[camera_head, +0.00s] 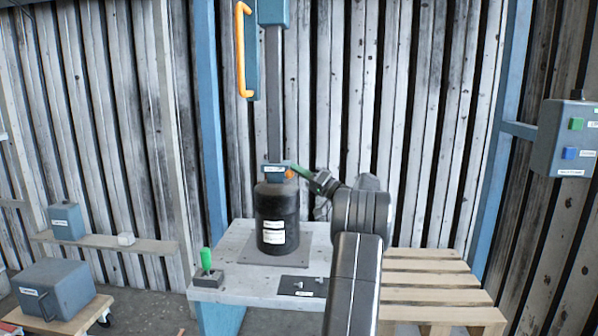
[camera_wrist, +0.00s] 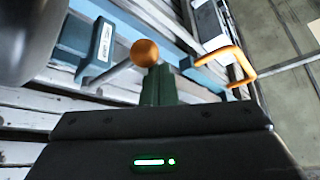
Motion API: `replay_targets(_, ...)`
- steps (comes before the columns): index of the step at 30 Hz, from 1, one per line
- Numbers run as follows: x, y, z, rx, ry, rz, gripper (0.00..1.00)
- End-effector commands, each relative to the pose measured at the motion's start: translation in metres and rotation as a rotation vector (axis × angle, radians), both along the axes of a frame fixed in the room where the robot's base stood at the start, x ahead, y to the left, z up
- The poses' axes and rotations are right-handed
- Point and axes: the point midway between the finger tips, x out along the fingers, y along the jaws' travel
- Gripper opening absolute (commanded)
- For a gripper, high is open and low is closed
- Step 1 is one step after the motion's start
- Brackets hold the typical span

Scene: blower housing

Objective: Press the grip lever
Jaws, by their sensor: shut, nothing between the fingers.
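My gripper (camera_head: 303,171) is shut and empty, with its fingertips beside an orange ball knob (camera_head: 290,173). The knob sits at a small blue labelled block (camera_head: 275,172) above a black cylinder (camera_head: 277,215). In the wrist view, the ball knob (camera_wrist: 145,53) ends a grey rod, and the green fingertips (camera_wrist: 159,72) are right by it. I cannot tell whether they touch. A long orange handle (camera_head: 243,50) is on the blue upper housing; an orange bar handle also shows in the wrist view (camera_wrist: 240,65). A green upright lever (camera_head: 206,262) stands on the bench's left corner. No visible label confirms which is the grip lever.
The cylinder stands on a grey bench (camera_head: 235,290) with a dark labelled plate (camera_head: 303,286) in front. A wooden pallet (camera_head: 430,275) lies to the right. A blue switch box (camera_head: 565,140) with green and blue buttons is at far right. Ribbed wall panels close off the back.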

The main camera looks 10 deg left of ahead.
Motion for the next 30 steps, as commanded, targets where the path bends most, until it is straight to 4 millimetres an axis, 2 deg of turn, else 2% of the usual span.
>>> replay_targets(1,-0.001,0.001,-0.009,-0.008,0.013,0.008,0.0)
replay_targets(3,-0.003,0.001,-0.003,-0.009,0.012,0.007,0.0)
replay_targets(5,-0.005,0.001,0.005,-0.007,0.01,0.007,0.0)
replay_targets(9,-0.014,0.002,0.037,-0.005,0.0,0.004,0.0)
replay_targets(10,-0.013,-0.002,0.037,-0.003,0.005,0.002,0.0)
replay_targets(15,-0.007,-0.041,0.015,-0.001,0.005,-0.001,0.0)
replay_targets(21,-0.003,-0.071,-0.002,0.0,0.001,0.0,0.0)
replay_targets(30,-0.002,-0.085,-0.011,0.0,-0.001,0.001,0.0)
